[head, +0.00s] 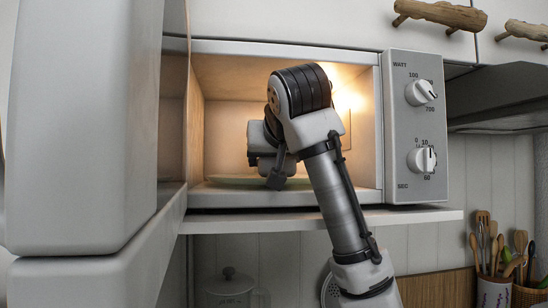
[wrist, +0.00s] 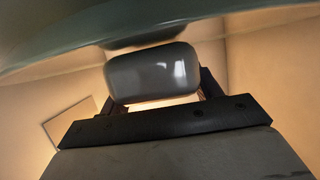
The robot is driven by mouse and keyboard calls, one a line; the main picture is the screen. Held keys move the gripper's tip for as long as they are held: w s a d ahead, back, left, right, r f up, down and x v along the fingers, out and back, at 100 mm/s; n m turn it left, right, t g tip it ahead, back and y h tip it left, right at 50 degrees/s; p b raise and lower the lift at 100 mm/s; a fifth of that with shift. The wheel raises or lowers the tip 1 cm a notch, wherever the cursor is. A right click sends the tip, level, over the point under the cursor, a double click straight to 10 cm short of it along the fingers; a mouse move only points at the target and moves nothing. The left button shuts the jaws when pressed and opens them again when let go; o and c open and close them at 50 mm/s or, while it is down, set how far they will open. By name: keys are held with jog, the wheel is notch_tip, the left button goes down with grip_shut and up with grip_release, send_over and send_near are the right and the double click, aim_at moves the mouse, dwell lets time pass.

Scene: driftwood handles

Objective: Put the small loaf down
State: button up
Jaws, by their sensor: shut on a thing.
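My gripper (head: 277,180) is inside the lit microwave (head: 290,48), low over a pale green plate (head: 226,180). In the wrist view my gripper (wrist: 155,88) is shut on the small loaf (wrist: 152,72), a rounded block that looks dark grey and glossy in shadow. The plate (wrist: 50,48) fills the top of the wrist view, with a dark patch on it right beside the loaf. I cannot tell whether the loaf touches the plate. In the head view I cannot make out the loaf behind my gripper and arm.
The microwave's side walls and ceiling are close around my arm. Its control panel with two knobs (head: 422,160) is at the right. The large open door (head: 80,130) stands at the left. A shelf (head: 420,215) runs underneath; utensil pots (head: 495,290) stand lower right.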

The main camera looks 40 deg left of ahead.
jog(key=o, duration=1.1)
jog(key=shift+f, duration=0.1)
jog(key=shift+c, duration=0.2)
jog(key=shift+r, duration=0.3)
jog(key=b+v, duration=0.3)
jog(key=v, duration=0.7)
jog(key=shift+s+f+b, duration=0.1)
jog(key=shift+f+b, duration=0.1)
jog(key=shift+b, duration=0.15)
jog(key=shift+b+v, duration=0.35)
jog(key=shift+v, duration=0.65)
jog(key=shift+r, duration=0.1)
